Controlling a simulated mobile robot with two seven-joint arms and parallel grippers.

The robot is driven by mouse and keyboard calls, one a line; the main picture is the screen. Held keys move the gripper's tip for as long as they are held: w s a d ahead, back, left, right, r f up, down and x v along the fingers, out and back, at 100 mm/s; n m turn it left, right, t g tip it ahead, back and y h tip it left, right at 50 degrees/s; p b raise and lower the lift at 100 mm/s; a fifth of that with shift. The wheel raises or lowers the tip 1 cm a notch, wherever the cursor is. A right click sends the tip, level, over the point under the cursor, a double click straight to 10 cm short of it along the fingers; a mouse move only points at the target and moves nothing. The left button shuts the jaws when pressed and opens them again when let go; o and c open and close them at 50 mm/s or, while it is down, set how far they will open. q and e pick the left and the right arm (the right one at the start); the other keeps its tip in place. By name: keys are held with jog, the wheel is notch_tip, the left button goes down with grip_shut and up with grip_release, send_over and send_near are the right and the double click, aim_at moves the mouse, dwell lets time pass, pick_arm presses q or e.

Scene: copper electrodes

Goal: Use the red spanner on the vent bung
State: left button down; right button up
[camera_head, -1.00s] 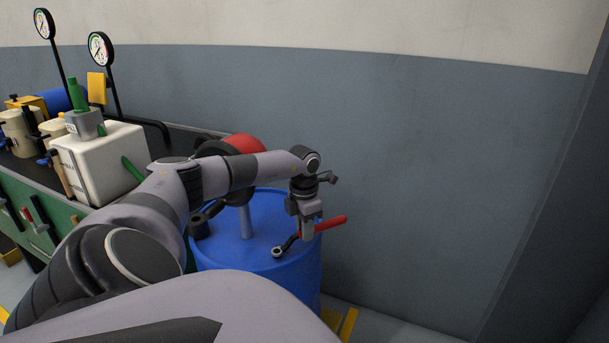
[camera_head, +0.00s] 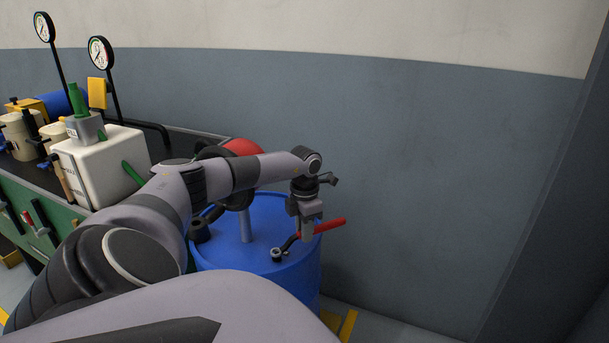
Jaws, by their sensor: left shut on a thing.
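The red spanner (camera_head: 330,225) has a red handle and a dark shaft ending in a ring head. My left gripper (camera_head: 307,234) is shut on the spanner above the right side of the blue drum's top. The handle points right and the ring head (camera_head: 277,254) is low at the front of the drum top. The head appears to sit at the vent bung, which it hides; I cannot tell whether it is seated around it. The blue drum (camera_head: 225,258) stands upright, partly behind my left arm. My right gripper is not in view.
A pipe (camera_head: 246,224) rises from the drum top, with a dark fitting (camera_head: 199,230) to its left. A red rounded thing (camera_head: 243,147) is behind my arm. A bench (camera_head: 173,140) with a white box (camera_head: 100,165) stands left. The wall is behind.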

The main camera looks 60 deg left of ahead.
pick_arm(q)
jog(key=shift+r, duration=0.15)
dwell(0.4)
notch_tip(320, 180, up, 4)
jog(key=p, duration=0.3)
notch_tip(320, 180, up, 3)
jog(key=p, duration=0.3)
jog(key=shift+r, duration=0.15)
notch_tip(320, 180, up, 5)
jog(key=p, duration=0.4)
